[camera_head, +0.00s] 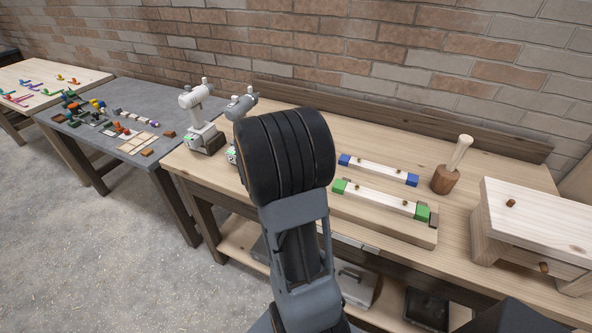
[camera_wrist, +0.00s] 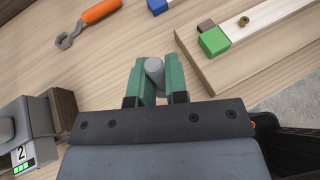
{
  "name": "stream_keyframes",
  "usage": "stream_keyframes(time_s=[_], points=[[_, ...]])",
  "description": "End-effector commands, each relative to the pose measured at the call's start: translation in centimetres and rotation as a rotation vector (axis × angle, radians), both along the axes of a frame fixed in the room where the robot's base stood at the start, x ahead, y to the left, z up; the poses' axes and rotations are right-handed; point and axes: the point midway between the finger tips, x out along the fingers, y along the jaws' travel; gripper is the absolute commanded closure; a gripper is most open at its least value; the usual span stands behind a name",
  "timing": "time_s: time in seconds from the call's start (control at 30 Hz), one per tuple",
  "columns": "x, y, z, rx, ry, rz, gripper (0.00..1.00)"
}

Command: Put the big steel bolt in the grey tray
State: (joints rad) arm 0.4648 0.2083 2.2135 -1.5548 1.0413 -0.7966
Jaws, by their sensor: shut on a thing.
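In the wrist view, my gripper (camera_wrist: 156,84) has its green fingers closed on a grey round-ended metal piece, which looks like the big steel bolt (camera_wrist: 154,67). Only its end shows; the rest is hidden between the fingers. It is over the wooden bench top, just left of a board; its height above the wood is hard to judge. In the head view, my own arm hides the gripper and the bolt. A grey metal container (camera_head: 356,288) stands on the shelf under the bench; I cannot tell if it is the grey tray.
A wrench with an orange handle (camera_wrist: 100,11) lies on the bench. A mallet (camera_head: 453,165) and a wooden drawer box (camera_head: 530,225) stand right; two grey-white devices (camera_head: 203,120) stand left. A dark bin (camera_head: 427,308) is below.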

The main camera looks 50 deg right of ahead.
Motion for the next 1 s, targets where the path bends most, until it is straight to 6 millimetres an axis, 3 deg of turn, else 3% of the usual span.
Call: stream_keyframes(time_s=[0.2,0.4,0.83,1.0], points=[[4.0,-4.0,-2.4,0.0,0.004,-0.001,1.0],[6.4,-6.2,-5.7,0.002,0.002,0.002,1.0],[8.2,-8.0,-8.8,0.0,0.0,0.002,1.0],[8.2,-8.0,-10.8,0.001,0.003,0.003,1.0]])
